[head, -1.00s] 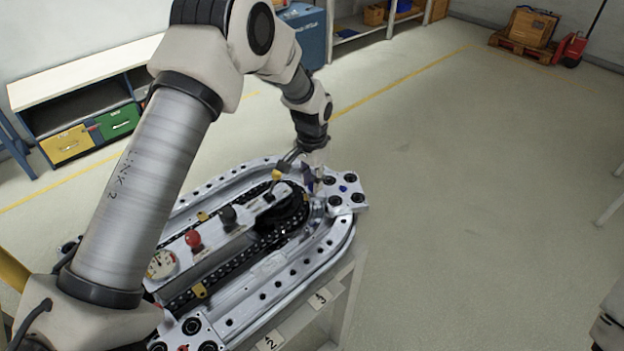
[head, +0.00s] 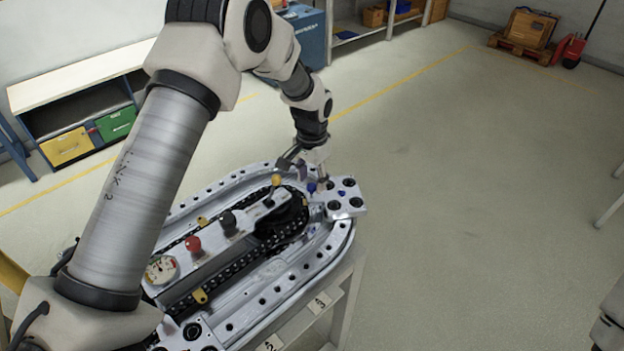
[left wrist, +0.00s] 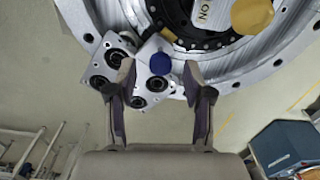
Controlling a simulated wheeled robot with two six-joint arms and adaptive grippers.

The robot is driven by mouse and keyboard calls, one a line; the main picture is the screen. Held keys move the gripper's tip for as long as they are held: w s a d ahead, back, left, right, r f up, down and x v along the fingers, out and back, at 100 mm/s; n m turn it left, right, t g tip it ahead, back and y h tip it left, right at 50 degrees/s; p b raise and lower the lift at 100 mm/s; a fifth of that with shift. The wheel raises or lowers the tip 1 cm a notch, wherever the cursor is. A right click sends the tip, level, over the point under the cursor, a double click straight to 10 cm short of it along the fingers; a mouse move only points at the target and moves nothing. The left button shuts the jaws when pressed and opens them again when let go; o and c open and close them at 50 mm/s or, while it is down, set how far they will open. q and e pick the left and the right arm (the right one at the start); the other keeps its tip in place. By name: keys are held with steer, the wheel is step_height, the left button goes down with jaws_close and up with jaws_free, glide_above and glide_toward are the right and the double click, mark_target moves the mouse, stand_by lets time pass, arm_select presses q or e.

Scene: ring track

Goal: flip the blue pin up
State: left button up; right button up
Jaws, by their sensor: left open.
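The blue pin (head: 311,188) shows as a small blue knob at the far right end of the ring track (head: 262,297), beside the carriage plate (head: 345,208). In the left wrist view the blue pin (left wrist: 160,63) is a round blue top seen from above. My left gripper (head: 304,174) is over that end of the track. In the left wrist view my left gripper (left wrist: 160,78) is open, with one finger on each side of the blue pin and no clear contact. The pin's lower part is hidden. My right gripper is out of view.
A workbench (head: 90,72) stands at the back left.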

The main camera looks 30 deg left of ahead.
mark_target(312, 185)
arm_select(q)
step_height(312, 185, up, 11)
steer(key=shift+r, duration=0.2)
stand_by(0.4)
